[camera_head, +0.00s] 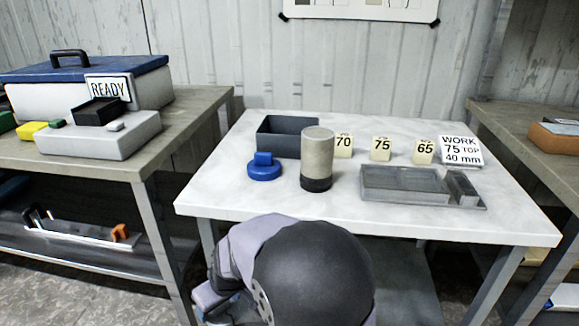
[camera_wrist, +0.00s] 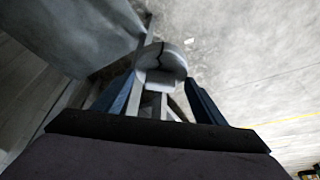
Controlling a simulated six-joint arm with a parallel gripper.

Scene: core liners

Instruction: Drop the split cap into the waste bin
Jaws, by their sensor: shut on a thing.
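My gripper (camera_wrist: 162,88) is shut on the split cap (camera_wrist: 162,62), a pale grey round piece with a dark jagged crack across it. The wrist view shows it between the two fingers, with floor behind it. In the head view my arm's dark rounded link fills the bottom centre, and the cap cannot be made out there. A dark grey open-topped box (camera_head: 274,145) stands at the back left of the white table; I cannot tell for sure that it is the waste bin. The gripper is away from this box.
The grey cylinder with a dark base (camera_head: 317,160) stands upright before the box. A blue knobbed cap (camera_head: 264,170) sits left of it. A grey compartment tray (camera_head: 405,197) lies right, with number cards (camera_head: 382,149) behind. The white table (camera_head: 235,203) is bare along its front.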

